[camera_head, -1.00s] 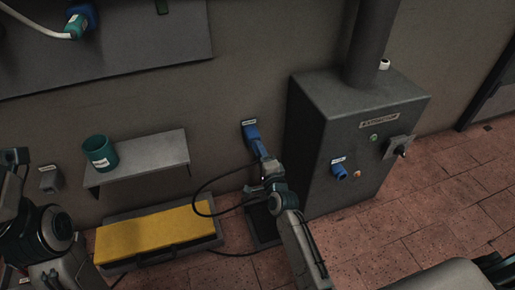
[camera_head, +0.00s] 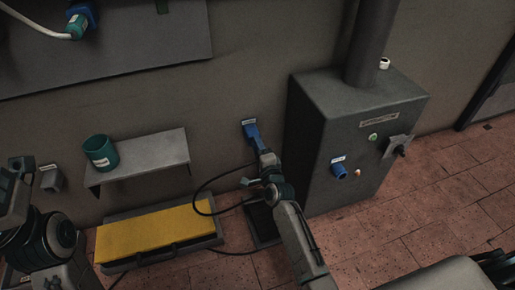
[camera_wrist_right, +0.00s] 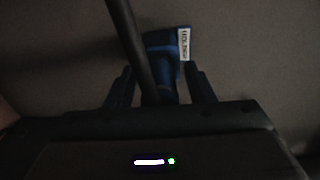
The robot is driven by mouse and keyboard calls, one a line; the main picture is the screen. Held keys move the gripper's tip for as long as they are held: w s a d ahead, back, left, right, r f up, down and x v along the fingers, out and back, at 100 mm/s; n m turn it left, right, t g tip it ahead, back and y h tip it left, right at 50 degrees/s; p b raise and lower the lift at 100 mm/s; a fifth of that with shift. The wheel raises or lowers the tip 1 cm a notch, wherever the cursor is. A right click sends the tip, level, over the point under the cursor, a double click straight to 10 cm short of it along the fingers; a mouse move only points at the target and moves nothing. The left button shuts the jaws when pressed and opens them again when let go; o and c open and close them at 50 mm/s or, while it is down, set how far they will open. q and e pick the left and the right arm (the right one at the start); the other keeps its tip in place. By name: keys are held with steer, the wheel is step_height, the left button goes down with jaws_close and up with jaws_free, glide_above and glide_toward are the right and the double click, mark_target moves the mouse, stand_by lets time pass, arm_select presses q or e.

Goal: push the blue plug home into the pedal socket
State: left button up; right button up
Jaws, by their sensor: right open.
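A blue socket with a white label (camera_head: 249,124) is on the wall left of the grey cabinet; it also shows in the right wrist view (camera_wrist_right: 163,40). The blue plug (camera_wrist_right: 160,92) is lined up with it, its lower part between my fingers. I cannot tell whether there is a gap between plug and socket. My right gripper (camera_wrist_right: 161,84) is open, one finger on each side of the plug; in the head view it is just below the socket (camera_head: 262,152). My left arm is at the left edge, and its gripper (camera_head: 14,172) is too unclear to read.
A black cable (camera_wrist_right: 128,45) crosses the wrist view before the socket. A yellow pedal (camera_head: 150,229) lies on the floor. A shelf (camera_head: 150,160) holds a teal cup (camera_head: 100,153). The grey cabinet (camera_head: 310,150), with another blue socket (camera_head: 339,170), stands close on the right.

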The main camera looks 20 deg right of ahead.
stand_by(0.7)
jaws_close()
steer(key=shift+s, duration=0.2)
steer(key=shift+s+d, duration=0.1)
steer(key=shift+s, duration=2.7)
